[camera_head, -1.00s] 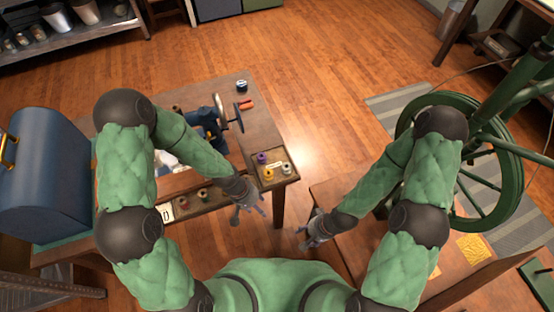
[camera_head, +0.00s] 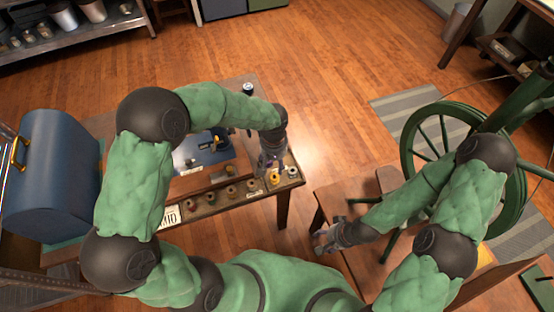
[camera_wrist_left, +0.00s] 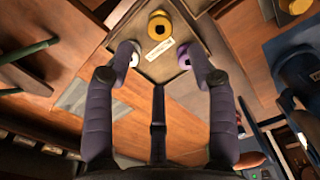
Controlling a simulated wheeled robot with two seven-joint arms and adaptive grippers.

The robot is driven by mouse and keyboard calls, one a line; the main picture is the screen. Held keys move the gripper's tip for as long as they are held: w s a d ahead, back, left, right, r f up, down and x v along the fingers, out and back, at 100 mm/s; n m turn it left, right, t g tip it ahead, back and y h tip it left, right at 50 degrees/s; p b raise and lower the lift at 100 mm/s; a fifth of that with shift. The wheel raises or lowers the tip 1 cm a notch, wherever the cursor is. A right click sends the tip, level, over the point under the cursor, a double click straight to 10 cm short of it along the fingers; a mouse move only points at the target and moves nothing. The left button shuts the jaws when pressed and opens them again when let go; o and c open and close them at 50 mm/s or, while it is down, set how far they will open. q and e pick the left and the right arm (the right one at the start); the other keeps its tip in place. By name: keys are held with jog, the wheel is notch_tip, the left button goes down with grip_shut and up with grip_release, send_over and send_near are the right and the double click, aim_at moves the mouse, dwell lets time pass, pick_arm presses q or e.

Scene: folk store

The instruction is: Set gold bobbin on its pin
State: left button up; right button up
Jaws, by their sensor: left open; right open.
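The gold bobbin (camera_head: 275,179) stands in a small tray (camera_head: 296,182) at the right corner of the sewing table. In the left wrist view the gold bobbin (camera_wrist_left: 158,26) is at the top, just beyond the fingertips. My left gripper (camera_wrist_left: 162,58) is open and empty over the tray; it also shows in the head view (camera_head: 272,165). A purple bobbin (camera_wrist_left: 184,57) and a pale bobbin (camera_wrist_left: 122,76) are near its two fingertips. My right gripper (camera_head: 323,240) is open and empty, over the right-hand wooden table. I cannot make out a bare pin.
A green spinning wheel (camera_head: 410,160) stands right. Open floor lies between the tables.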

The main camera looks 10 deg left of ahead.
pick_arm(q)
jog(key=b, duration=0.4)
send_over(274, 175)
jog(key=shift+s+d+f, duration=0.1)
jog(key=shift+s+f, duration=0.1)
jog(key=shift+f, duration=1.3)
jog(key=shift+s+f, duration=0.15)
jog(key=shift+f, duration=1.35)
jog(key=shift+f+b, duration=1.5)
jog(key=shift+f, duration=0.45)
jog(key=c, duration=0.8)
jog(key=shift+o, duration=0.2)
jog(key=shift+r+p, duration=1.65)
jog(key=shift+r, duration=0.9)
jog(key=shift+r, duration=0.1)
